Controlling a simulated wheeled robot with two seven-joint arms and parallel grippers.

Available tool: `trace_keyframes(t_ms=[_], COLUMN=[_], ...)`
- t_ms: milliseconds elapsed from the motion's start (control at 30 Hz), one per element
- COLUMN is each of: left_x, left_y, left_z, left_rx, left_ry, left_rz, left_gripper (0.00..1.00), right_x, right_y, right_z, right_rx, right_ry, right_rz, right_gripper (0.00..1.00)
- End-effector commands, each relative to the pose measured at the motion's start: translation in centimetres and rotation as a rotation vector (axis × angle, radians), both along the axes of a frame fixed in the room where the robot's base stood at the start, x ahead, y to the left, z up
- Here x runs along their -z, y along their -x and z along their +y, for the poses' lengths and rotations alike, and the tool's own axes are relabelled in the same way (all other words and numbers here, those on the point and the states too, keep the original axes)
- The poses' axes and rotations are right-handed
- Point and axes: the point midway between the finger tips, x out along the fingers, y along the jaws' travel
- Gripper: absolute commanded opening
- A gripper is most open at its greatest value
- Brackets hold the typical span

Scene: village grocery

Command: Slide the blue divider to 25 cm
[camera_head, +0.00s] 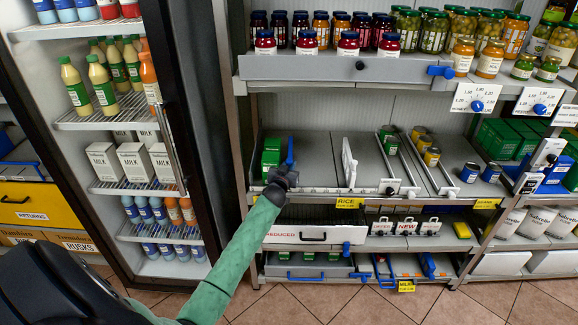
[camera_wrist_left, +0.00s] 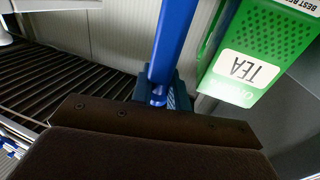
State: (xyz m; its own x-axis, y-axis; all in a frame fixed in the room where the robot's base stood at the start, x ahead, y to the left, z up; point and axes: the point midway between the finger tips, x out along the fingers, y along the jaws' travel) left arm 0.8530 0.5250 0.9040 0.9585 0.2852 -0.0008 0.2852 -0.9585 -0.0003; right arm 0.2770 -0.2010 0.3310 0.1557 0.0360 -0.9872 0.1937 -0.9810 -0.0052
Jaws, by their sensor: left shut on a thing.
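The blue divider (camera_head: 290,152) stands upright on the middle shelf of the rack, just right of a green tea box (camera_head: 271,157). My left gripper (camera_head: 284,178) is at the shelf's front edge, shut on the divider's lower front part. In the left wrist view the blue divider (camera_wrist_left: 176,38) rises from between the fingers (camera_wrist_left: 163,92). The green tea box (camera_wrist_left: 262,55) stands close to its right there, with a small gap. No scale marks are readable along the shelf edge. My right gripper is not in view.
A white divider (camera_head: 348,162) stands farther right on the same shelf, with bare shelf between it and the blue one. Low rails and cans (camera_head: 470,172) are beyond. An open-fronted fridge (camera_head: 120,125) with bottles and milk stands left. Jars fill the shelf above.

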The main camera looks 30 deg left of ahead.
Motion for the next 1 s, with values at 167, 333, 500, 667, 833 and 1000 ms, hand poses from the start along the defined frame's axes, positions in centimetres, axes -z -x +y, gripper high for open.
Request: trace_keyframes(t_ms=[167,333,500,667,833,1000], left_x=[0.3,0.3,0.1,0.0,-0.1,-0.1], left_y=[-1.5,-3.3,-4.6,-5.1,-5.2,-5.2], left_z=[-2.4,-5.4,-7.5,-8.4,-8.4,-8.4], left_rx=[0.001,0.001,0.000,0.001,0.000,0.001], left_ry=[0.005,0.005,0.002,0.001,0.000,0.000], left_rz=[-0.004,-0.004,-0.003,-0.001,-0.001,-0.001], left_gripper=[0.00,0.00,0.00,0.00,0.00,0.22], right_x=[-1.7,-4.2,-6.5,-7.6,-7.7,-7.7], right_y=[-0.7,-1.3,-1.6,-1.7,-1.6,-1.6], right_z=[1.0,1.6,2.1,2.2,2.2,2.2], right_rx=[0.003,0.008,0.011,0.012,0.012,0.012], right_ry=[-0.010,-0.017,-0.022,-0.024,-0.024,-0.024], right_rz=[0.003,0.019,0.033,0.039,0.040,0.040], right_gripper=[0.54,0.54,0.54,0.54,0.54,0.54])
